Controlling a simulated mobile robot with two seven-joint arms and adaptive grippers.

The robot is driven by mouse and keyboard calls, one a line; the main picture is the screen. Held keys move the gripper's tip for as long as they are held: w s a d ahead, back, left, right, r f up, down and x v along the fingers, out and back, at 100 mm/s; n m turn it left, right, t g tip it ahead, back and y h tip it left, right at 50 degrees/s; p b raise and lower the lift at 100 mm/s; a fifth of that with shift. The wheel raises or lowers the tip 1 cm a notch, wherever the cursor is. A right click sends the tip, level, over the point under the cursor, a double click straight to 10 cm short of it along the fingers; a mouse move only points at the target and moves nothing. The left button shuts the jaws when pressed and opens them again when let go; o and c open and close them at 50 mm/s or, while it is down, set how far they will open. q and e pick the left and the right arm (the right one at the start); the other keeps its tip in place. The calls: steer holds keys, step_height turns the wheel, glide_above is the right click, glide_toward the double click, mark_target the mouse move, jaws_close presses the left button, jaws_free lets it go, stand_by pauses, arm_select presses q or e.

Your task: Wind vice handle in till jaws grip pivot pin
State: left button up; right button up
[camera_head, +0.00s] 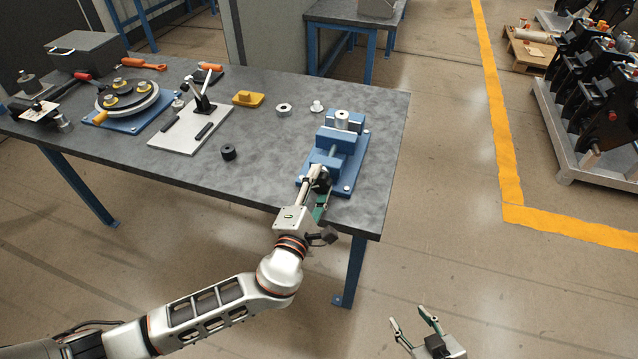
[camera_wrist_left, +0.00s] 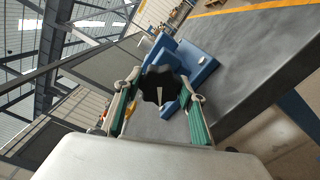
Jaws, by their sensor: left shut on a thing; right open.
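The blue vice (camera_head: 352,158) is on the right end of the grey workbench. A silver cylindrical pin (camera_head: 342,118) stands upright at its far end, by the jaws; I cannot tell whether the jaws touch it. My left gripper (camera_head: 318,193) is at the vice's near end, shut on the black lobed vice handle (camera_head: 322,181). In the left wrist view the handle (camera_wrist_left: 161,87) sits between the green-padded fingers, with the blue vice body (camera_wrist_left: 190,65) behind it. The pin is not clear in that view. My right gripper (camera_head: 416,325) is open and empty, low at the bottom right, away from the bench.
The bench's right edge is close to the vice.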

stand_by(0.4)
arm_select(q)
steer(key=o, duration=1.1)
steer(key=v, duration=1.2)
